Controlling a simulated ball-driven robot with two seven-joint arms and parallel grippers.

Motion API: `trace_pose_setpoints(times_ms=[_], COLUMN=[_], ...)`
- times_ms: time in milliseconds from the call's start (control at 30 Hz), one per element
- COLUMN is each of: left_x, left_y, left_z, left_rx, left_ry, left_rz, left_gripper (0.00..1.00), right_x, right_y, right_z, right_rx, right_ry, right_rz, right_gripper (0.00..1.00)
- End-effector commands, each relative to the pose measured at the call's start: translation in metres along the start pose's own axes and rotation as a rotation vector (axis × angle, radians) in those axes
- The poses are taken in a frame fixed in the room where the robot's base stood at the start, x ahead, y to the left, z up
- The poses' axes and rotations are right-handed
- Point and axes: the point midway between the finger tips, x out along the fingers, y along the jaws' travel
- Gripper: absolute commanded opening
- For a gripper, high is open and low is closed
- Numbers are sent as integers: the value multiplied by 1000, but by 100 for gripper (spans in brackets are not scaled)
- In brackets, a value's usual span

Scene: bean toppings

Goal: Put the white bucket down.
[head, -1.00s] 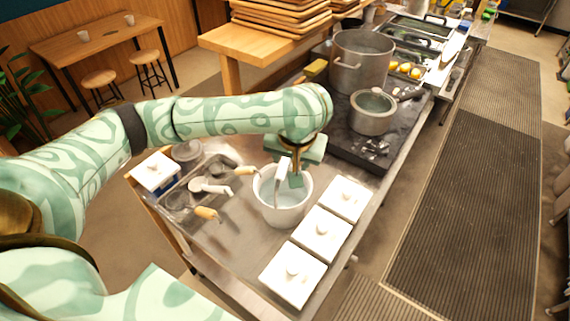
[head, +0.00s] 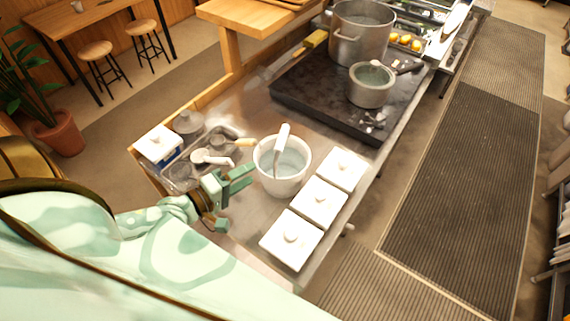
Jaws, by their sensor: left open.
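The white bucket (head: 283,183) stands upright on the steel counter (head: 262,222), in the middle of the head view. A white handle-like piece (head: 283,134) rises over its opening. My left gripper (head: 240,179) is open and empty, just left of the bucket, with its green fingers pointing toward it. A small gap seems to lie between the fingertips and the bucket wall. My right gripper is not in view.
White lidded containers (head: 291,240) line the counter's right edge, close beside the bucket. Left of it are sunken pots with ladles (head: 203,157) and a white-lidded box (head: 158,144). Behind is a dark cooktop (head: 310,91) with a small pot (head: 370,88) and a large pot (head: 361,35).

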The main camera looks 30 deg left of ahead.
Motion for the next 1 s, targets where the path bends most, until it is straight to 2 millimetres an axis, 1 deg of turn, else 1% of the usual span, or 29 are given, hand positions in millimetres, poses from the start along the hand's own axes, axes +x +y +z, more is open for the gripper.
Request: trace_pose_setpoints(times_ms=[33,67,100,167,267,400,533,633,767,833,967,1000], left_x=[-10,-13,-15,-12,6,43,71,85,94,101,123,129], left_y=[0,0,1,2,4,6,7,7,8,10,18,17], left_z=[-7,-10,-14,-17,-19,-22,-23,-24,-24,-25,-30,-30], left_rx=[12,18,24,29,29,26,24,25,25,25,24,23], left_ry=[30,43,58,69,73,72,71,70,68,69,70,69], left_rz=[13,21,31,39,45,45,43,41,39,40,42,41], left_gripper=[47,47,47,47,47,47,47,47,47,47,47,47], right_x=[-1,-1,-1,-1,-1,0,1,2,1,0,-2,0], right_y=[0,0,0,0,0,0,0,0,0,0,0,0], right_z=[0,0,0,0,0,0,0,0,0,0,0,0], right_rx=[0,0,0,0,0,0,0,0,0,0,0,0], right_ry=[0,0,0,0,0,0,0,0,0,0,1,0], right_rz=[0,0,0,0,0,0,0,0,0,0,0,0], right_gripper=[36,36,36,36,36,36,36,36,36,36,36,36])
